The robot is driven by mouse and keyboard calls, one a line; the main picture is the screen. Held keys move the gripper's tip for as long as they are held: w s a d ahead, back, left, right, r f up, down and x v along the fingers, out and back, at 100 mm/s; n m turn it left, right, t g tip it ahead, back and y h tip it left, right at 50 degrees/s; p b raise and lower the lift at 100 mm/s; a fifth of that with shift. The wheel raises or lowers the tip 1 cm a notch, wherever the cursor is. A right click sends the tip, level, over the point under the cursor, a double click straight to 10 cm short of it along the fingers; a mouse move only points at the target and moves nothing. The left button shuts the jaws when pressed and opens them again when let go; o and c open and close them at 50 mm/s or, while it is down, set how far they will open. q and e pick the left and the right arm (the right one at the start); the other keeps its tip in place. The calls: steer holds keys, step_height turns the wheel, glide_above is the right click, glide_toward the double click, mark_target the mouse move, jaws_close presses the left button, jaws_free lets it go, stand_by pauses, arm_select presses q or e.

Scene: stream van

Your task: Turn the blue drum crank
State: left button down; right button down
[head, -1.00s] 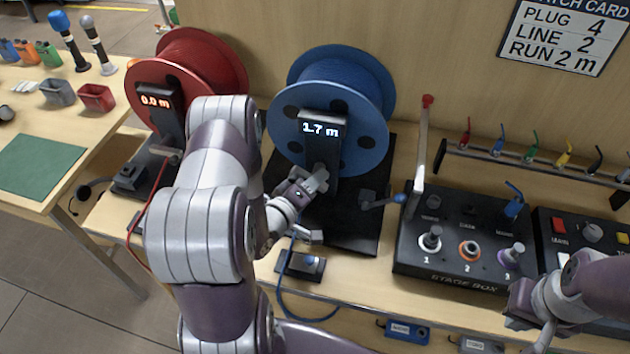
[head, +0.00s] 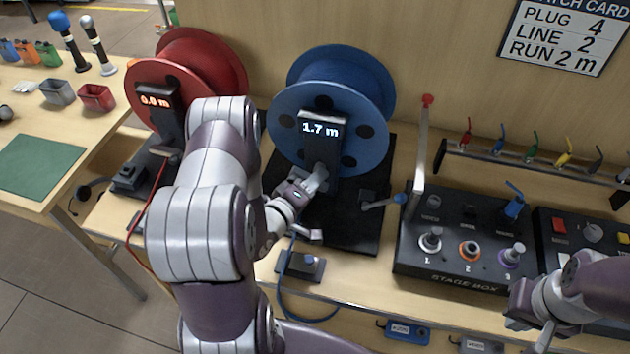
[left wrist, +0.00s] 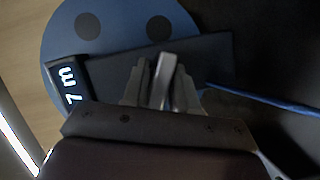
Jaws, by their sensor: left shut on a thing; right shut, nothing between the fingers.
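The blue drum (head: 335,78) stands upright on a black base (head: 355,225), and its display (head: 323,128) reads 1.7 m. My left gripper (head: 313,187) is low in front of the drum's black post, shut on the grey crank (head: 321,172). The left wrist view shows the fingers (left wrist: 160,88) on either side of the pale crank bar (left wrist: 165,72). The fingers and wrist hide part of the crank. My right gripper (head: 522,302) is shut and empty at the lower right, in front of the stage box.
A red drum (head: 210,62) reading 0.0 m stands left, partly behind my left arm. A small lever (head: 383,203) is right of the crank. The stage box (head: 455,270) with knobs stands further right. A blue cable (head: 282,300) hangs at the bench's front.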

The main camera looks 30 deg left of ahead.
arm_select(q)
steer(key=c, duration=1)
jaws_free()
steer(key=shift+c, duration=0.2)
steer(key=s+a+r, duration=0.1)
steer(key=s, duration=1.1)
steer(key=shift+s+a+r+b, duration=0.2)
steer(key=shift+a+r+b, duration=0.15)
steer(key=shift+b, duration=0.05)
